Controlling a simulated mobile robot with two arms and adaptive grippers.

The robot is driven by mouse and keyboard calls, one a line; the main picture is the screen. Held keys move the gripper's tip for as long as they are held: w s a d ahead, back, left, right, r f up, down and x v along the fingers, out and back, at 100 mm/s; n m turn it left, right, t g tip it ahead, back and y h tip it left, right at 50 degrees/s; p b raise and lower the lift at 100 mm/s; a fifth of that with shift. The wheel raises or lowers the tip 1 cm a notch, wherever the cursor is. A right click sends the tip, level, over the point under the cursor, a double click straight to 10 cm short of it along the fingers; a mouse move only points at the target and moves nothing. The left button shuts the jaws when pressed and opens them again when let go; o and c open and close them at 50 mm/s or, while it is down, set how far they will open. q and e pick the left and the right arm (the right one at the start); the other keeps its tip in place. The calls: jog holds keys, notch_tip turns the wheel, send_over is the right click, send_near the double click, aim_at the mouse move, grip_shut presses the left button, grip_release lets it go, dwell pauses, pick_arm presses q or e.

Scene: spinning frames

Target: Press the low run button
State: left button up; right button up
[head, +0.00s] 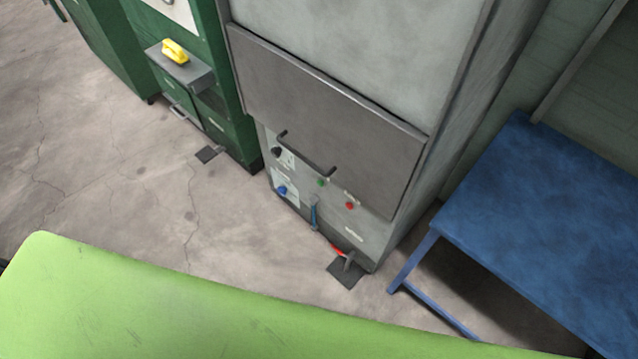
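A grey machine cabinet (352,40) stands in the middle of the head view. Its low front panel carries a small green button (322,183), a red button (350,205), a black knob (276,152) and a blue knob or button (282,190). The labels are too small to read, so I cannot tell for sure which one is the low run button. A dark cover with a handle (305,155) sits just above the panel, and the handle lies close to the green button. Neither of my grippers is in view.
A light green surface (150,310) spans the near edge. A blue table (550,220) stands right. Green cabinets (235,138) stand left, with a yellow object (175,50). Left floor is mostly clear.

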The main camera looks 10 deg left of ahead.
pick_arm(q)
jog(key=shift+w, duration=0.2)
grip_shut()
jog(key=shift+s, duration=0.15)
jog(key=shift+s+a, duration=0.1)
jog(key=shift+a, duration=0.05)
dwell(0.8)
